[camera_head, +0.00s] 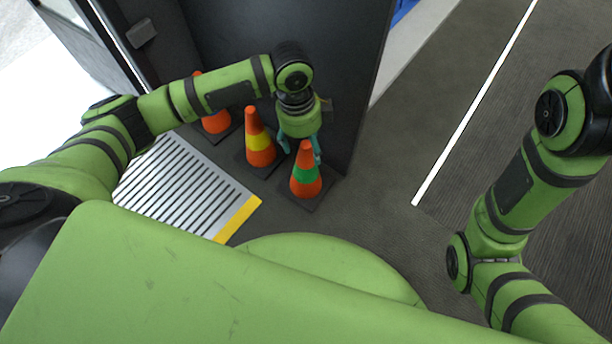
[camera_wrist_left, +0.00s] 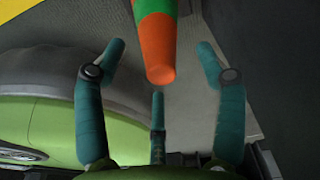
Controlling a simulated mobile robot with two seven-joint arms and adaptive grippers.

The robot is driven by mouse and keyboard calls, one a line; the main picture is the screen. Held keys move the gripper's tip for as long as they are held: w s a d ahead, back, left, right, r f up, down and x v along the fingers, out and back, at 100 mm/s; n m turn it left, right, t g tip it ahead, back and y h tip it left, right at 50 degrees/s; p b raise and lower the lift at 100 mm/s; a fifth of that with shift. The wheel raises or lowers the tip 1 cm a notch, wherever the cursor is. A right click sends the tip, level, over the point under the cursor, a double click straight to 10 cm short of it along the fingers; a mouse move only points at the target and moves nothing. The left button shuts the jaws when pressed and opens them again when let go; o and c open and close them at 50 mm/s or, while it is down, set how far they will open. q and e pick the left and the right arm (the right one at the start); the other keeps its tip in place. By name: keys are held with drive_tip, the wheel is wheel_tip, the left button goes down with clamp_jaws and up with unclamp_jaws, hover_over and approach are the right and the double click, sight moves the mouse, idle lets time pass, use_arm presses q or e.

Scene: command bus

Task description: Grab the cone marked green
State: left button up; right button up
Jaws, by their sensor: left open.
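The cone with the green band (camera_head: 306,174) is orange and stands upright on a dark square base, rightmost in a row of cones. My left gripper (camera_head: 302,152) is open at its top, with teal fingers to either side. In the left wrist view the cone's orange tip (camera_wrist_left: 160,62) lies between the two spread fingertips, with a gap on both sides; a third finger is below it. I cannot tell how deep the tip sits between the fingers. My right arm shows at the right, but its gripper is out of view.
A yellow-banded cone (camera_head: 260,141) stands just left of the green-banded one. Another orange cone (camera_head: 215,124) is farther left, partly behind my left arm. A dark wall panel (camera_head: 345,70) rises close behind. A slatted grate (camera_head: 175,185) with a yellow edge lies left; floor to the right is clear.

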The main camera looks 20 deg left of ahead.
sight(306, 167)
use_arm(q)
wheel_tip(306, 167, down, 3)
drive_tip(key=shift+w+d+b, duration=0.1)
drive_tip(key=shift+b, duration=0.9)
drive_tip(key=shift+f+b, duration=0.4)
drive_tip(key=shift+f, duration=0.1)
drive_tip(key=shift+d, duration=0.1)
drive_tip(key=shift+r, duration=0.1)
clamp_jaws()
